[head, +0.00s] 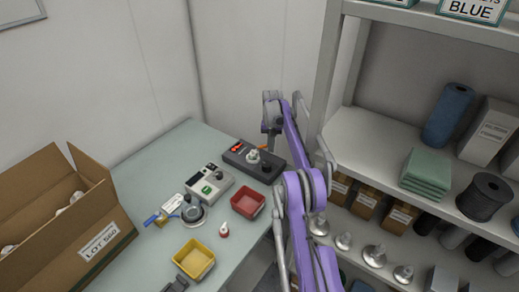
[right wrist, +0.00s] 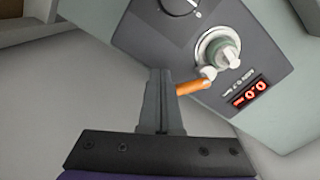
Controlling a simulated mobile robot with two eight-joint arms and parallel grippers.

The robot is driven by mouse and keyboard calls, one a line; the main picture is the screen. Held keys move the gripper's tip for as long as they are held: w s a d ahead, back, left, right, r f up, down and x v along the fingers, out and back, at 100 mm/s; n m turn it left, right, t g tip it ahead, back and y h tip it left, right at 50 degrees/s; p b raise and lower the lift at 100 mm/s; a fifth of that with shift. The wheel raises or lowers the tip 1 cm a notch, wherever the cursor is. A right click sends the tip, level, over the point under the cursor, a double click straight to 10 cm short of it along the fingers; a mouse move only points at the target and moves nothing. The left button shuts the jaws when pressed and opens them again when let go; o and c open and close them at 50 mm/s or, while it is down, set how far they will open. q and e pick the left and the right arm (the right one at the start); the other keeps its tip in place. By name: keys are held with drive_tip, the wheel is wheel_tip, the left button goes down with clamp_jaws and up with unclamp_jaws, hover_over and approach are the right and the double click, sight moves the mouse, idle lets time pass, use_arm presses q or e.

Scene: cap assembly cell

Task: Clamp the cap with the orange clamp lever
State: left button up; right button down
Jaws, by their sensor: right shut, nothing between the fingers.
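The dark grey clamping fixture (head: 240,158) stands at the back right of the table. The orange clamp lever (right wrist: 194,87) sticks out from a white pivot beside the seat towards my fingers. My right gripper (right wrist: 161,74) is shut and empty. Its fingertips are close beside the lever's free end; I cannot tell whether they touch. In the head view my right arm comes down over the fixture's far right side, and the fingers are hard to make out.
A grey device (head: 206,186) and a red bin (head: 248,202) stand near the fixture. A yellow bin (head: 195,259), a small red-and-white part (head: 224,229) and a round metal holder (head: 192,212) are nearer. A cardboard box (head: 62,225) stands left; loaded shelves (head: 385,140) stand right.

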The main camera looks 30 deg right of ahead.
drive_tip(key=shift+d, duration=0.3)
drive_tip(key=shift+w+d, duration=0.15)
drive_tip(key=shift+w, duration=0.05)
drive_tip(key=shift+f, duration=0.1)
drive_tip(key=shift+w, duration=0.1)
